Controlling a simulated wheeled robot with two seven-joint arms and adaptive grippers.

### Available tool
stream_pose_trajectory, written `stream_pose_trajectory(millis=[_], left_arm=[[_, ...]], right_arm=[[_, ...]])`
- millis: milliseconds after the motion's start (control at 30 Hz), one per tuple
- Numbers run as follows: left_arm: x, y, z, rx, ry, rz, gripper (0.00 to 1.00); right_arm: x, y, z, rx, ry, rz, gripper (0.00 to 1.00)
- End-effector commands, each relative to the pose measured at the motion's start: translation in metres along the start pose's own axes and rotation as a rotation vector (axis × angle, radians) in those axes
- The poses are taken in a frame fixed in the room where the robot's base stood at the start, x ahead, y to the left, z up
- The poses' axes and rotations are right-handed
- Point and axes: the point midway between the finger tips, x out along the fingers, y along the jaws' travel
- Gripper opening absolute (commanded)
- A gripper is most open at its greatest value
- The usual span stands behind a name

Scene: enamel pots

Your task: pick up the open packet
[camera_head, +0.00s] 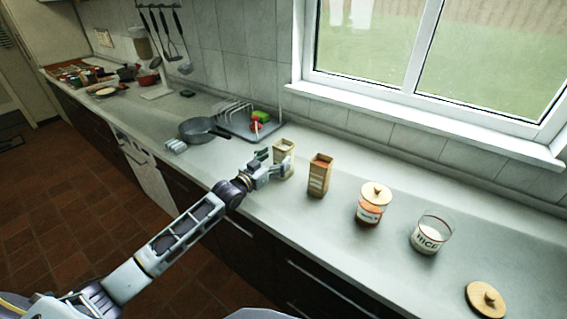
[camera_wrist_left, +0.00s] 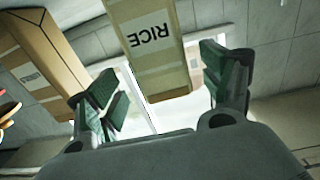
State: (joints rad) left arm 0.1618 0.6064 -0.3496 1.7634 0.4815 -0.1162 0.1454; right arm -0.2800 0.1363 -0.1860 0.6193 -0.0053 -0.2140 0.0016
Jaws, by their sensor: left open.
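A pale cardboard packet (camera_head: 285,148) stands upright on the counter, its top looking open. In the left wrist view a packet (camera_wrist_left: 150,45) labelled RICE shows upside down between the finger pads. A browner packet (camera_head: 319,176) stands just to its right in the head view and shows at the left of the wrist view (camera_wrist_left: 45,60). My left gripper (camera_head: 273,166) is open at the pale packet, its fingers on either side; I cannot tell whether they touch it. My right gripper is out of view.
A jar with a wooden lid (camera_head: 371,203), an open glass jar marked RICE (camera_head: 431,236) and a loose wooden lid (camera_head: 486,299) stand to the right. A grey pan (camera_head: 199,131) and a dish rack (camera_head: 236,118) are to the left. The window wall bounds the back.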

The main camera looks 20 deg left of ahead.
Motion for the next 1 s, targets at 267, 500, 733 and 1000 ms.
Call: stream_pose_trajectory(millis=[267,500,733,1000], left_arm=[[0.006,0.000,0.000,-0.001,0.001,0.000,0.80],[0.022,-0.001,-0.001,-0.001,0.001,0.000,0.80],[0.039,-0.002,0.000,0.000,0.000,0.000,0.80],[0.051,-0.001,-0.001,0.000,0.001,0.000,0.80]], right_arm=[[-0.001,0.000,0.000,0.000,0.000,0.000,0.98],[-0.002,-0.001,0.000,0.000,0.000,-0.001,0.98],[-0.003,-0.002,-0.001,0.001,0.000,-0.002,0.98],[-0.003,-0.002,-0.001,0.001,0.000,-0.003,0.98]])
